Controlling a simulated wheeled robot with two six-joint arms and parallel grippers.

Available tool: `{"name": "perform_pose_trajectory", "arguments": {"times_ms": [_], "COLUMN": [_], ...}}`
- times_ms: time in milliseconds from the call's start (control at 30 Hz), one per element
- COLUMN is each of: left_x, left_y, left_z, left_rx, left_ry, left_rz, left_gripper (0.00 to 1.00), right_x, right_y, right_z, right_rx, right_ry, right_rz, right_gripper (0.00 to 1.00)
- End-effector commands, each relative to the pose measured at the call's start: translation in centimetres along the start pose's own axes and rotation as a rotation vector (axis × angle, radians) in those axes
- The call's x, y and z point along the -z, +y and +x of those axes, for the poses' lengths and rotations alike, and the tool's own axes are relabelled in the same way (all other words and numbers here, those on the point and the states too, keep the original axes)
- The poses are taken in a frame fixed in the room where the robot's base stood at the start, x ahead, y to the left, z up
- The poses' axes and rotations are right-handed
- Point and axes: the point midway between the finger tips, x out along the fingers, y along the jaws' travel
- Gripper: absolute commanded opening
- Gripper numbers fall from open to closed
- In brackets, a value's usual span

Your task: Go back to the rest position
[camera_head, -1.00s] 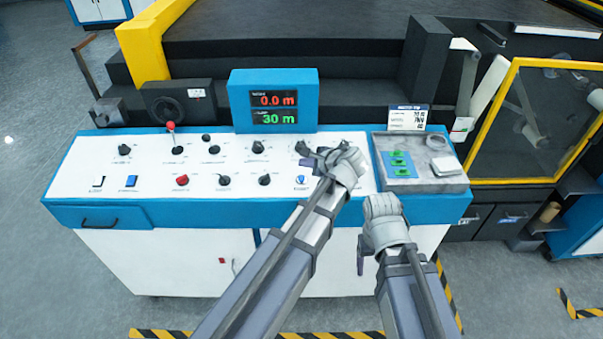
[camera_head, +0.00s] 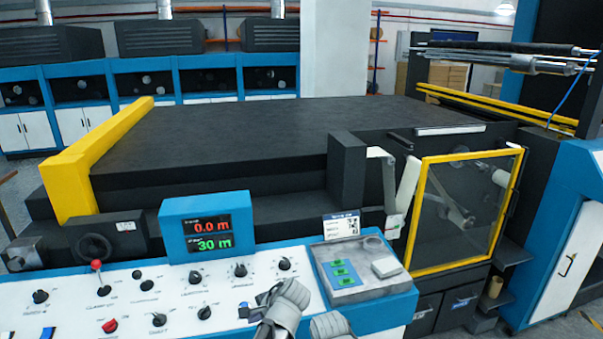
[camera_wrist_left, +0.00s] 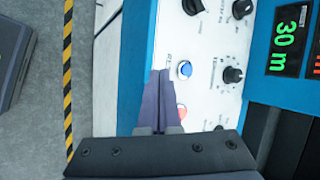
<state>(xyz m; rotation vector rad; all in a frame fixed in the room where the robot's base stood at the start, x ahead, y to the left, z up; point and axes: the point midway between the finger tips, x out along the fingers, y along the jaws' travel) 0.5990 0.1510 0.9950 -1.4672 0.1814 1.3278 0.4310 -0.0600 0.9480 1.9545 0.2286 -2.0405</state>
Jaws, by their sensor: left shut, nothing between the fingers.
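My left gripper (camera_head: 256,306) is at the bottom of the head view, over the front part of the white control panel (camera_head: 75,315). In the left wrist view its two dark fingers (camera_wrist_left: 165,98) are together with nothing between them. They are beside a blue button (camera_wrist_left: 184,70) and partly cover a red one (camera_wrist_left: 181,112); I cannot tell whether they touch the panel. Only the top of my right gripper (camera_head: 331,326) shows at the bottom edge of the head view, and its fingers are hidden.
A blue display box (camera_head: 207,225) reading 0.0 m and 30 m stands behind the panel. A grey tray (camera_head: 352,288) with green pieces is at the right end. A yellow-framed door (camera_head: 465,210) and the large black machine (camera_head: 250,135) lie beyond.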

Motion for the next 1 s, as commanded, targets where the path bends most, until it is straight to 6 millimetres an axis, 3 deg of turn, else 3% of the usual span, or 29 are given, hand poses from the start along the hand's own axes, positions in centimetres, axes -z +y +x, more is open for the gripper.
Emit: {"name": "perform_pose_trajectory", "arguments": {"times_ms": [33,200,300,400,533,1000], "left_x": [-0.9,-1.8,-2.2,-2.4,-2.4,-2.4], "left_y": [3.4,12.1,15.6,17.6,18.4,18.3], "left_z": [-0.8,-3.7,-5.4,-6.6,-7.1,-7.1], "left_rx": [-0.088,-0.381,-0.507,-0.585,-0.621,-0.619], "left_ry": [0.017,0.012,-0.017,-0.042,-0.057,-0.056], "left_rz": [-0.094,-0.389,-0.498,-0.563,-0.593,-0.593], "left_gripper": [0.00,0.00,0.00,0.00,0.00,0.00], "right_x": [0.0,0.0,0.0,0.0,0.0,0.0], "right_y": [0.0,0.0,0.0,0.0,0.0,0.0], "right_z": [0.0,0.0,0.0,0.0,0.0,0.0], "right_rx": [0.000,0.000,0.000,0.000,0.000,0.000], "right_ry": [0.000,0.000,0.000,0.000,0.000,0.000], "right_rz": [0.000,0.000,0.000,0.000,0.000,0.000], "right_gripper": [0.71,0.71,0.71,0.71,0.71,0.71]}}
